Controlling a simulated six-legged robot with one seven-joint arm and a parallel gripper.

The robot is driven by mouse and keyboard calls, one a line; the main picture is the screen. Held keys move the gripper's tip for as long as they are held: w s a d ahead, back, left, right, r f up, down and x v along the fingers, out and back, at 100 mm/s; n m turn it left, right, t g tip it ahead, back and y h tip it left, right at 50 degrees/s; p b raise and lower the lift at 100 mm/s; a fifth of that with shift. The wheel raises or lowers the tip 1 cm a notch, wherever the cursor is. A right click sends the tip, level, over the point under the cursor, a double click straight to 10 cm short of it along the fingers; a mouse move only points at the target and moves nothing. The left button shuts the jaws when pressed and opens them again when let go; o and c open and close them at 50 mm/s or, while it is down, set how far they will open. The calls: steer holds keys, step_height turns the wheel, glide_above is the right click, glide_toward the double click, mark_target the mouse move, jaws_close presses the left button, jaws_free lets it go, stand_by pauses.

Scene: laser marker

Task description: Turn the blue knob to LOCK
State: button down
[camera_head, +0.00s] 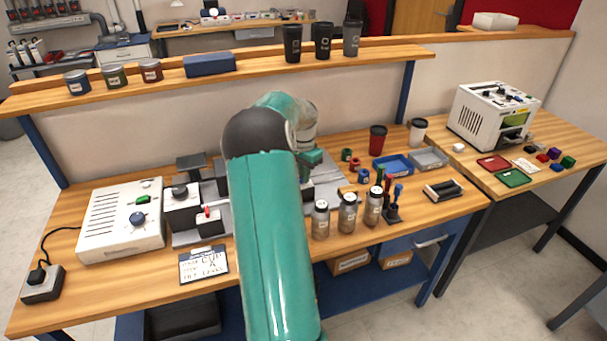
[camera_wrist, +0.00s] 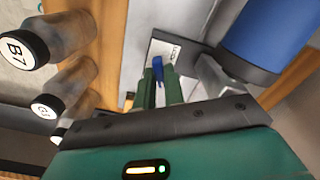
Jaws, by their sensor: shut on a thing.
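The blue knob (camera_wrist: 157,68) shows in the wrist view, on a light grey panel. A white label (camera_wrist: 166,48) with dark lettering lies beside it; the lettering is too small to read surely. My gripper (camera_wrist: 159,80) has its two green fingers closed on the blue knob, one on each side. The knob's exact angle cannot be told. In the head view my arm hides the gripped knob and most of the grey machine behind it. Another blue knob (camera_head: 137,219) sits on the white box (camera_head: 100,215) at the left, apart from my gripper.
A large blue cylinder (camera_wrist: 265,35) stands close at the right in the wrist view. Grey bottles (camera_head: 347,212) stand right of my arm. A handwritten sign (camera_head: 203,265) lies at the bench's front. Trays (camera_head: 393,172) and cups stand farther right. A shelf (camera_head: 225,73) runs behind.

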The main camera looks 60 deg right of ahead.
steer(key=n, duration=0.6)
steer(key=shift+n, duration=0.3)
steer(key=n, duration=0.5)
steer(key=shift+n, duration=0.3)
steer(key=c, duration=1.5)
jaws_free()
step_height(320, 180, up, 14)
steer(key=shift+f, duration=0.1)
